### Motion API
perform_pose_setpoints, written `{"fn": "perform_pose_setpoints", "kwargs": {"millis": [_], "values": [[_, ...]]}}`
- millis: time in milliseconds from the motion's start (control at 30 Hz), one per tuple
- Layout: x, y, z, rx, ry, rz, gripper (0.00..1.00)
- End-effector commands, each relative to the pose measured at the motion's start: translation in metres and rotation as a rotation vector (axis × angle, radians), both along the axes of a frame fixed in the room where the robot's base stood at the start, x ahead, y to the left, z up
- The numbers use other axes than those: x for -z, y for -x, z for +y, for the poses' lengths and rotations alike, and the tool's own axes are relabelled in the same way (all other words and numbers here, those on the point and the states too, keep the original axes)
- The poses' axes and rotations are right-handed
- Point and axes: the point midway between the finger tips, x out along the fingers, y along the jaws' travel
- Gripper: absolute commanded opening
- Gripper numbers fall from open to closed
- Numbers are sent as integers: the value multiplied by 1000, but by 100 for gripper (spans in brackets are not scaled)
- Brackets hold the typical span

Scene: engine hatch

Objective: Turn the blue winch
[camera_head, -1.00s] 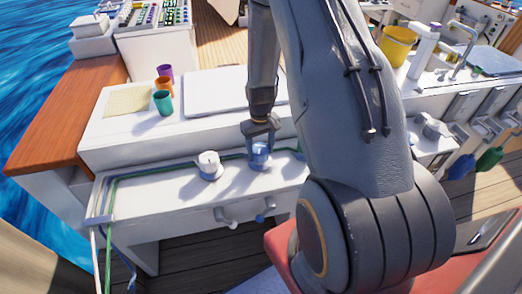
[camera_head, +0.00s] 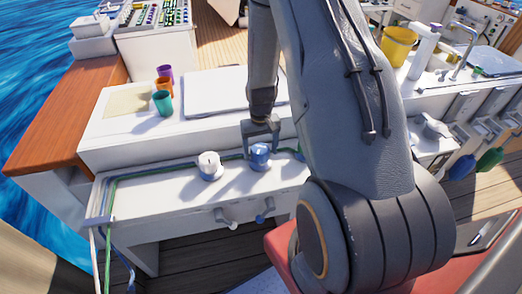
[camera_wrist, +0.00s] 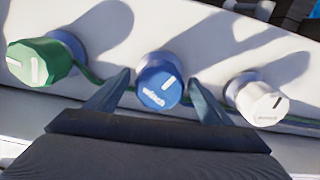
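The blue winch (camera_head: 260,154) is a round blue knob with a white mark, standing on the white ledge. In the wrist view the blue winch (camera_wrist: 159,82) sits between the fingers of my gripper (camera_wrist: 158,92), with a gap visible on each side. My gripper (camera_head: 262,138) is open around the knob in the head view and hides part of its back.
A white winch knob (camera_head: 209,163) stands left of the blue one, and a green knob (camera_wrist: 40,62) stands on its other side. Blue and green lines run along the ledge (camera_head: 150,190). Several cups (camera_head: 163,103) stand on the raised counter behind.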

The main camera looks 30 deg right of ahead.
Motion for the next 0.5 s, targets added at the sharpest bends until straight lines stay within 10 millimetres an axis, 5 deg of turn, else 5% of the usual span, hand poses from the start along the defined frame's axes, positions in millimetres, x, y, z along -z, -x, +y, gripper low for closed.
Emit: {"fn": "perform_pose_setpoints", "kwargs": {"millis": [267,500], "values": [[-1,-1,0,-1,0,-1,74],[-24,-2,0,-1,1,-4,74]]}}
